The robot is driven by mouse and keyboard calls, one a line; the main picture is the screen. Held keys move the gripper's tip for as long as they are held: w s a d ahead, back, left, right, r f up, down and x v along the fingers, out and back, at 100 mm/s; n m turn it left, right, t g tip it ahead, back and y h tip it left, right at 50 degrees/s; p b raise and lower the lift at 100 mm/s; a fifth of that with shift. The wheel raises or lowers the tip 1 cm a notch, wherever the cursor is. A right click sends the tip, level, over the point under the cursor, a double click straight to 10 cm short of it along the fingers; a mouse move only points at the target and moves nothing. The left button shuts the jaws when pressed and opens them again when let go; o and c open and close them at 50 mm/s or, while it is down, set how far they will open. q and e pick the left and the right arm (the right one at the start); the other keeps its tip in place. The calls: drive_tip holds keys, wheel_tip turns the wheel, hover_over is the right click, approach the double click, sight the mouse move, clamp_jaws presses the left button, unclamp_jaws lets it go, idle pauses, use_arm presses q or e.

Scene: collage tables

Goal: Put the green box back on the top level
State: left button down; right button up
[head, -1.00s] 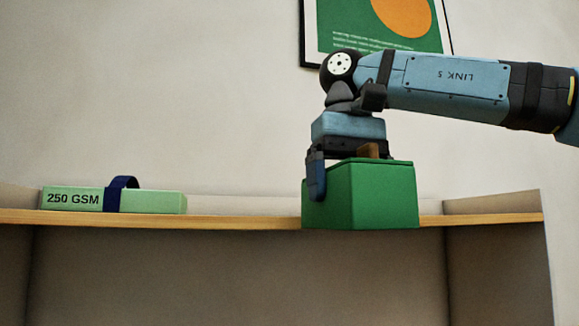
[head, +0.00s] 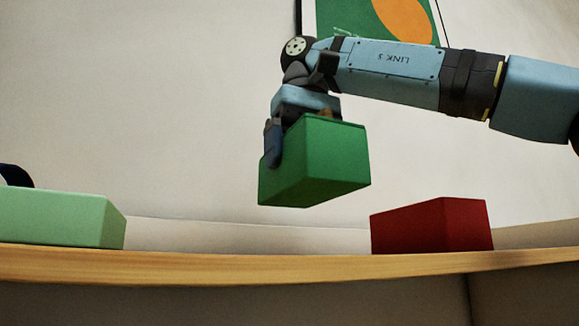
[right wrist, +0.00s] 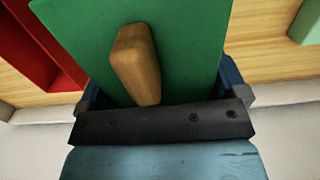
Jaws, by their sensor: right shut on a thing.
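The green box (head: 320,165) hangs in the air above the top board (head: 250,268), with a gap under it in the head view. My right gripper (head: 296,128) is shut on it from above. One finger shows down its left side; the other is hidden. In the right wrist view the green box (right wrist: 185,45) fills the space between the fingers of the gripper (right wrist: 160,90), and a wooden knob (right wrist: 135,65) stands on its lid. My left gripper is not in view.
A red box (head: 432,228) stands on the top board to the right. A framed picture (head: 345,22) hangs on the wall behind.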

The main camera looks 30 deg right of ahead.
sight(311, 195)
drive_tip(key=shift+s+f, duration=0.15)
drive_tip(key=shift+s, duration=0.15)
wheel_tip(311, 195, down, 5)
drive_tip(key=shift+d, duration=0.1)
drive_tip(key=shift+s+f, duration=0.2)
drive_tip(key=shift+f, duration=0.3)
drive_tip(key=shift+f, duration=0.6)
drive_tip(key=o, duration=0.7)
